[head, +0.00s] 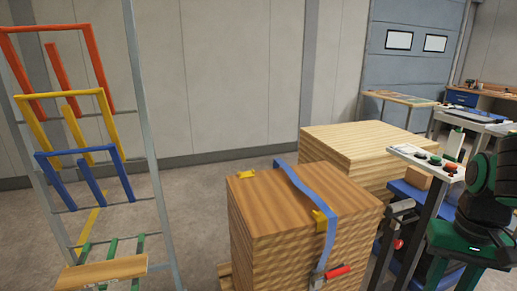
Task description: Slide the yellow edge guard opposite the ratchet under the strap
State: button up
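A stack of brown boards (285,197) stands in the middle of the head view. A blue strap (307,188) runs over its top from the far edge to the near edge, then down the near side. The ratchet (335,272), with a red handle, sits low on that near side. One yellow edge guard (320,221) is at the near top edge, at the strap. The other yellow edge guard (246,174) lies near the far left corner of the top, to the left of the strap and apart from it. No gripper fingers can be made out.
A rack (145,150) with orange, yellow and blue frames stands at left. A paler board stack (365,140) stands behind the brown one. A control panel (427,160) and a dark arm with green rings (480,205) crowd the right. Floor (195,215) is clear between rack and stack.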

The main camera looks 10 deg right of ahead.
aim_at(250, 173)
jog(key=z, duration=0.05)
jog(key=i, duration=1)
jog(key=u, duration=0.05)
